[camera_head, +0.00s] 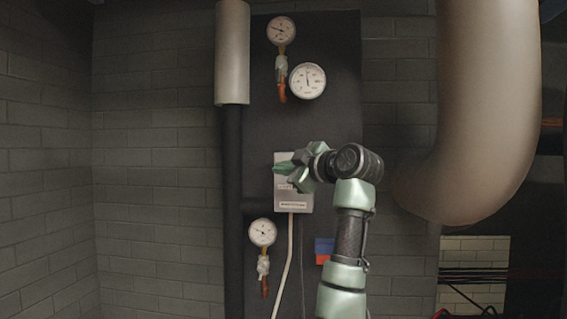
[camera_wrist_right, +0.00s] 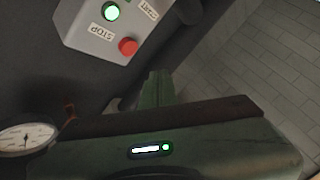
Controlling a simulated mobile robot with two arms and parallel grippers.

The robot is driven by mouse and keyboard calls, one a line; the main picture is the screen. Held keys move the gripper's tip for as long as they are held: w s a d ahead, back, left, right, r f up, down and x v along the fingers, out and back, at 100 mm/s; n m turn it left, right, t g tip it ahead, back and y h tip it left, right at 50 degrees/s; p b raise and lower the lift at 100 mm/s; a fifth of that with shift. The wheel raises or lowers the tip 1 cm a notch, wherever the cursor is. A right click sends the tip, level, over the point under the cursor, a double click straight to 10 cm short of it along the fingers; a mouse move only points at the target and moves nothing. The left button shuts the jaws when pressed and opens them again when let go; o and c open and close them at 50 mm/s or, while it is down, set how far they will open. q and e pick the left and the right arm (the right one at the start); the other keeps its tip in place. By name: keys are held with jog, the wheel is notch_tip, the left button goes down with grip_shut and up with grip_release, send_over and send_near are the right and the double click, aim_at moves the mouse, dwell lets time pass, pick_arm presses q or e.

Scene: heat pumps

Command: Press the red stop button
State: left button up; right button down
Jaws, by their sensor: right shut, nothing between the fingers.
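The red stop button (camera_wrist_right: 128,46) sits on a light grey control box (camera_wrist_right: 88,42) in the right wrist view, beside a label reading STOP. A lit green button (camera_wrist_right: 110,11) with a START label is on the same box. In the head view the control box (camera_head: 292,203) is on the dark panel, and my right gripper (camera_head: 281,168) is in front of its upper part, hiding the buttons. The right gripper is shut and empty. In the wrist view its green fingertips (camera_wrist_right: 157,88) are apart from the red button in the picture, below and right of it. Contact cannot be told. My left gripper is not in view.
Round gauges (camera_head: 307,81) are on the panel above the box, and another gauge (camera_head: 262,233) is below left. A large pipe (camera_head: 487,120) curves down at right. A white cable (camera_head: 286,265) hangs from the box. Brick wall (camera_head: 155,170) is at left.

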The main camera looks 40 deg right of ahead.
jog(key=shift+w+d+p, duration=0.5)
jog(key=shift+w+d, duration=0.15)
jog(key=shift+d, duration=0.2)
jog(key=shift+w+d+p, duration=0.45)
jog(key=shift+w+d, duration=0.2)
jog(key=shift+d, duration=0.2)
jog(key=shift+w+d, duration=0.1)
dwell(0.8)
jog(key=shift+w+d+p, duration=0.15)
jog(key=shift+d+p, duration=0.05)
jog(key=shift+p, duration=0.1)
jog(key=shift+w+d+p, duration=0.2)
jog(key=shift+d+p, duration=0.05)
jog(key=shift+p, duration=0.1)
dwell(0.6)
dwell(0.3)
jog(key=shift+s+a+b, duration=0.45)
jog(key=shift+a+b, duration=0.1)
jog(key=shift+a, duration=0.05)
jog(key=shift+a, duration=0.1)
